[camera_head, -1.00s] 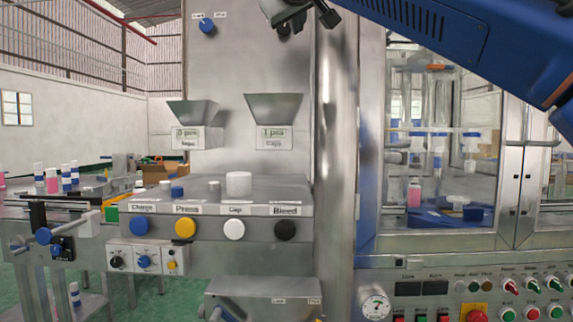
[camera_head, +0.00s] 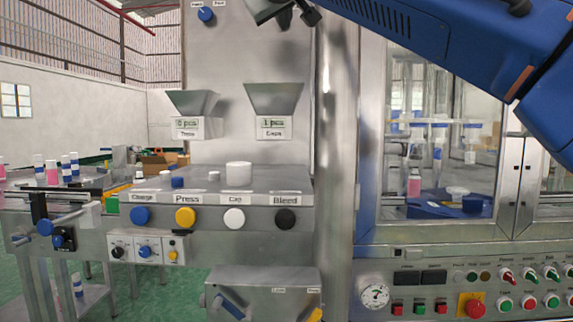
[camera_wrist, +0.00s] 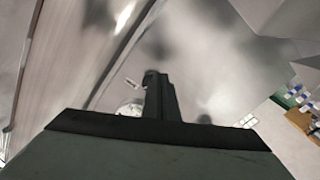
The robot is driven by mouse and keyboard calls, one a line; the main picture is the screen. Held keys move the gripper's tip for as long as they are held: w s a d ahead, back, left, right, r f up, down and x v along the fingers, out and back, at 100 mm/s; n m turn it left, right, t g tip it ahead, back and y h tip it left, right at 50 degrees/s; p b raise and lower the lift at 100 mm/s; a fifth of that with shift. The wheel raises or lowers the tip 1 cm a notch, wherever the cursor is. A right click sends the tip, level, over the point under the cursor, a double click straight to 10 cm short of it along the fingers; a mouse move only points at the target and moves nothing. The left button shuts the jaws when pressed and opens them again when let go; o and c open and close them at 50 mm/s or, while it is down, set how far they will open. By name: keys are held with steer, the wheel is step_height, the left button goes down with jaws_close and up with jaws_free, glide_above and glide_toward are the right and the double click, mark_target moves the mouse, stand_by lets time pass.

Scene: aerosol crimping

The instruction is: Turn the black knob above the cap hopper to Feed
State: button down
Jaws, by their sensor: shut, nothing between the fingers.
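The cap hopper (camera_head: 274,98) is the right one of two grey funnels on the steel panel, with a "1 pcs" display (camera_head: 273,123) below it. My gripper (camera_head: 298,17) is at the top edge of the head view, above this hopper and in front of the panel. It is shut and empty. I cannot make out the black knob for certain: the dark gripper covers that area in the head view. In the wrist view my shut fingers (camera_wrist: 154,82) point at the grey panel, beside a small label (camera_wrist: 132,84). Whether they touch a knob cannot be told.
A blue knob (camera_head: 206,14) sits above the left hopper (camera_head: 193,102). Below are a ledge with a white cylinder (camera_head: 238,174) and a row of buttons. A vertical steel post (camera_head: 336,130) and a glazed cabinet (camera_head: 440,150) stand to the right, under my blue arm.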

steer(key=shift+w, duration=2.25)
steer(key=shift+d+r, duration=0.3)
steer(key=shift+d, duration=0.45)
steer(key=shift+d+r, duration=0.45)
steer(key=shift+d+f, duration=0.1)
steer(key=shift+d, duration=0.05)
steer(key=shift+d+f, duration=0.15)
steer(key=s, duration=0.6)
